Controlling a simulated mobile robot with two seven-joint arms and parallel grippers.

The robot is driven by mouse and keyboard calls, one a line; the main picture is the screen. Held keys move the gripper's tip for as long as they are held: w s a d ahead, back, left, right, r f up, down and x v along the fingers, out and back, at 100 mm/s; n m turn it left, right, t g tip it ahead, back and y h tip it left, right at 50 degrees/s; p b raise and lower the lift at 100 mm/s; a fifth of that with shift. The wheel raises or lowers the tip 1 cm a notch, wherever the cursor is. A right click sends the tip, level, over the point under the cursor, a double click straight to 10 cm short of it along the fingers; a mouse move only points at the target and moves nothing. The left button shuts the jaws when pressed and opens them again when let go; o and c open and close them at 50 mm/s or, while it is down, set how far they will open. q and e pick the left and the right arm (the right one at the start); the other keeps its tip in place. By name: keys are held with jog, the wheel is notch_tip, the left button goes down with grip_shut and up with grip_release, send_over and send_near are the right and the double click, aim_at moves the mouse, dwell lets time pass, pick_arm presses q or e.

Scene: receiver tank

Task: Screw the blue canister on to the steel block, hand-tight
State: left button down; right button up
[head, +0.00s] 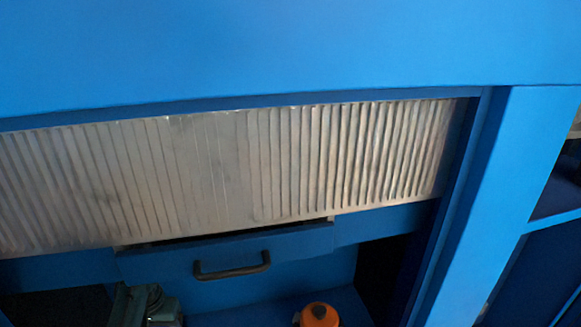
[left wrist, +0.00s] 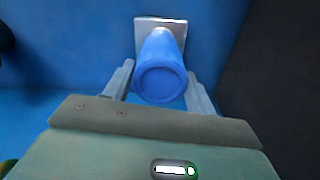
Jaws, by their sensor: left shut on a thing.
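The blue canister (left wrist: 161,82) shows in the left wrist view, its round end towards the camera. The steel block (left wrist: 160,22) is a pale square piece directly behind the canister's far end, against a blue surface. The canister's far end lines up with the block, but I cannot tell how far it is threaded. My left gripper (left wrist: 160,75) is shut on the canister, one finger on each side. Neither canister nor block can be made out in the head view. My right gripper is in neither view.
In the head view, a ribbed metal surface (head: 290,165) lies in a blue frame. Below it is a blue drawer front with a dark handle (head: 232,267). An orange rounded object (head: 319,315) sits at the bottom edge. A blue post (head: 495,200) stands at right.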

pick_arm(q)
jog(key=shift+c, duration=2.1)
grip_release()
